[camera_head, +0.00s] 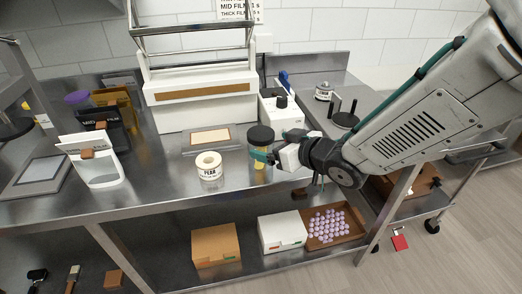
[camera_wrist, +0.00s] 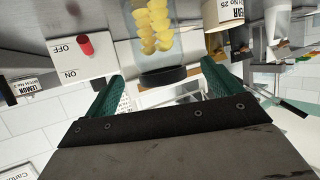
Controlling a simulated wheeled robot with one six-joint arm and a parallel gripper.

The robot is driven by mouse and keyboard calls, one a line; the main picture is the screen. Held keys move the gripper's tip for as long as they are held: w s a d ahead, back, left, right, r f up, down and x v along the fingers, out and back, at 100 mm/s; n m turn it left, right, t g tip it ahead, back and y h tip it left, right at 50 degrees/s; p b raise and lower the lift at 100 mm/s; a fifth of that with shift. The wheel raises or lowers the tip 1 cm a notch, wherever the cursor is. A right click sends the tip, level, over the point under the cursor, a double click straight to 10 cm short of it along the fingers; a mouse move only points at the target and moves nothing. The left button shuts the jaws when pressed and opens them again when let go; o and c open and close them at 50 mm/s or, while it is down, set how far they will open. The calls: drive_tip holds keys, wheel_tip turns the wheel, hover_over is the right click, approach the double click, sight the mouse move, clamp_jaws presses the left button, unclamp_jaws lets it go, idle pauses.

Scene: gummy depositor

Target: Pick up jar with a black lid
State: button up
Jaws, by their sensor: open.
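The jar with a black lid (camera_head: 261,134) stands on the steel counter and holds yellow pieces. In the wrist view, which is upside down, the clear jar (camera_wrist: 155,40) shows its yellow contents, with its black lid towards me. My gripper (camera_wrist: 161,70) is open, with one teal finger on each side of the lid in the picture and a gap on both sides. In the head view my gripper (camera_head: 260,156) is at the jar, just below the lid, and partly hides it. I cannot tell how far the fingers reach around it.
A white roll labelled PEAR (camera_head: 209,167) stands left of the jar. A framed plate (camera_head: 210,138) lies behind it. A white switch box (camera_head: 281,112) is close behind the jar. A white machine (camera_head: 200,98) stands at the back. The counter's front strip is clear.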

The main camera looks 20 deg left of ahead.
drive_tip(key=x, duration=0.6)
drive_tip(key=shift+f, duration=0.35)
drive_tip(key=c, duration=1.1)
